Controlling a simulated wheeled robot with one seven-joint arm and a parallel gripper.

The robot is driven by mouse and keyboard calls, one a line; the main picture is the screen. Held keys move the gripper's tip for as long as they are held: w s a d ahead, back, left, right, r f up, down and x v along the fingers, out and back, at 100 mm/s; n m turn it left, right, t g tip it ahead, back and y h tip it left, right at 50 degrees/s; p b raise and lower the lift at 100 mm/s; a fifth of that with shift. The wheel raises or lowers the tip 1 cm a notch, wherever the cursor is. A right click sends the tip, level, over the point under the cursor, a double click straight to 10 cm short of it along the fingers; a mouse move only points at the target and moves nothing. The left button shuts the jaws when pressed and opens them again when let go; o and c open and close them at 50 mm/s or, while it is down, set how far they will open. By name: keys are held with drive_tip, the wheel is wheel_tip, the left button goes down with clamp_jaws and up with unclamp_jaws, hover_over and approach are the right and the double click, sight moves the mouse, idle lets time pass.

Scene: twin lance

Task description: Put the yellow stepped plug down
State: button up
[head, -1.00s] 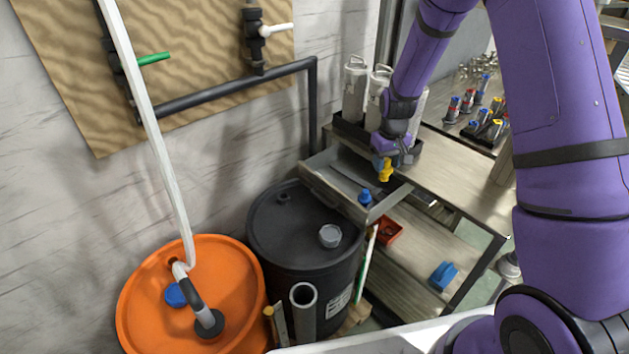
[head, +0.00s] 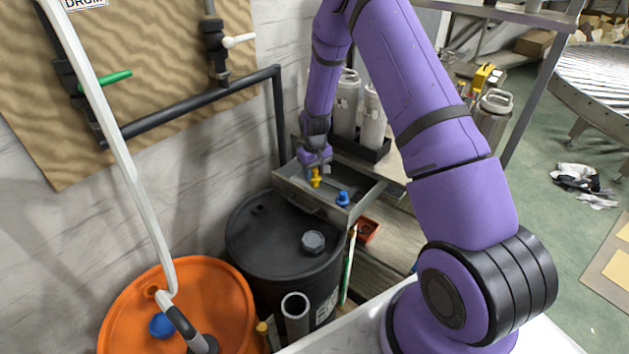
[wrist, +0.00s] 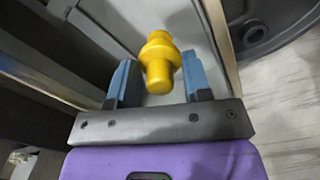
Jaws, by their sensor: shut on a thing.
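The yellow stepped plug (head: 316,177) is held in my gripper (head: 314,166) over the left part of a shallow open metal drawer (head: 356,208). In the wrist view the yellow stepped plug (wrist: 160,62) sits between the two blue-grey fingers of my gripper (wrist: 158,84), its narrow end pointing away from the palm. The drawer floor shows behind it. I cannot tell whether the plug touches the floor. A blue plug (head: 342,198) stands in the drawer to the right of the yellow one.
A black drum (head: 270,240) stands just in front of the drawer, with an orange drum (head: 225,300) nearer. Grey canisters (head: 372,125) stand in a black tray behind the drawer. A red bin (head: 368,231) sits on the shelf below.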

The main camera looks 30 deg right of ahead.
sight(315, 180)
drive_tip(key=shift+d+f, duration=0.1)
drive_tip(key=shift+f, duration=1.7)
drive_tip(key=shift+f, duration=0.1)
drive_tip(key=o, duration=0.6)
